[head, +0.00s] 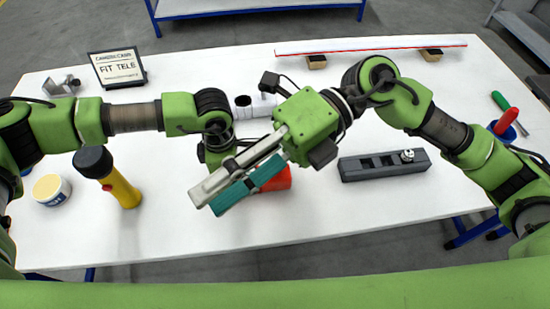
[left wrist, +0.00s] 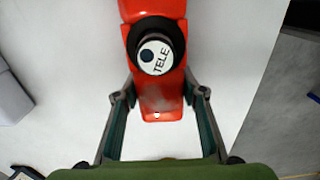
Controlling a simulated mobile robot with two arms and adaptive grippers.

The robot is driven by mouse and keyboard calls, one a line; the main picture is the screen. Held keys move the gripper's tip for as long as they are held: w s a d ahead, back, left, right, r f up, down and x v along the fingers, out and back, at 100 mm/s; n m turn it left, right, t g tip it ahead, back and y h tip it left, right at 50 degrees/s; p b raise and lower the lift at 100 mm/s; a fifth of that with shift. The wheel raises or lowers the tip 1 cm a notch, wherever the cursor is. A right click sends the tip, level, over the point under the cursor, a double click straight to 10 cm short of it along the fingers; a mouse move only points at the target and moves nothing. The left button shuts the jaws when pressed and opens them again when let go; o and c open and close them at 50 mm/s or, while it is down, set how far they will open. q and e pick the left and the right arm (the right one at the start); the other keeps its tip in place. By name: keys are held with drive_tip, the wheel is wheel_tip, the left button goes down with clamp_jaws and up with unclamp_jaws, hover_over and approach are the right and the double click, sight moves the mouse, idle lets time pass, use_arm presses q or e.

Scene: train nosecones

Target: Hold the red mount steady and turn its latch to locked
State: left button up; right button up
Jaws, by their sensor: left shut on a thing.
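The red mount (left wrist: 160,98) lies between the fingers of my left gripper (left wrist: 158,94), which is shut on it. A round black part (left wrist: 156,48) with a white face reading "TELE" sits on the mount. In the head view only a piece of the red mount (head: 279,180) shows behind my right gripper (head: 211,199). That gripper hangs over the mount, its fingers pointing down and left; its jaw gap is unclear. My left gripper's fingers are hidden in the head view. I cannot make out the latch in either view.
A dark slotted block (head: 383,174) lies right of the mount. A yellow flashlight (head: 122,190) and a white tub (head: 50,190) stand at the left. A sign (head: 118,67) reads "FIT TELE". The white table's front middle is clear.

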drive_tip(key=w+d+r+m+t+y, duration=0.2)
drive_tip(key=w+r+m+t+y, duration=0.1)
drive_tip(key=w+r+m+y, duration=0.35)
drive_tip(key=w+d+r+m+t+y, duration=0.25)
drive_tip(key=r+m+y, duration=0.4)
drive_tip(key=m, duration=0.35)
drive_tip(key=w+d+f+m+t+h, duration=0.35)
drive_tip(key=w+m+t, duration=0.35)
drive_tip(key=m+t, duration=0.4)
drive_tip(key=w+d+f+m+t+h, duration=0.3)
drive_tip(key=w+m+t, duration=0.5)
drive_tip(key=m, duration=0.6)
drive_tip(key=w+d+f+m+h, duration=0.1)
drive_tip(key=d+f+m+h, duration=0.25)
drive_tip(key=f+m, duration=0.55)
drive_tip(key=d+f+m+h, duration=0.2)
drive_tip(key=f+m+h, duration=0.4)
drive_tip(key=f, duration=0.4)
drive_tip(key=s+f+m+g+y, duration=0.45)
drive_tip(key=s+f+m, duration=0.35)
drive_tip(key=s+m, duration=0.55)
drive_tip(key=shift+h, duration=0.25)
drive_tip(key=x, duration=1.1)
drive_tip(key=shift+s+a+f, duration=0.1)
drive_tip(key=shift+a+f, duration=0.1)
drive_tip(key=shift+f, duration=0.2)
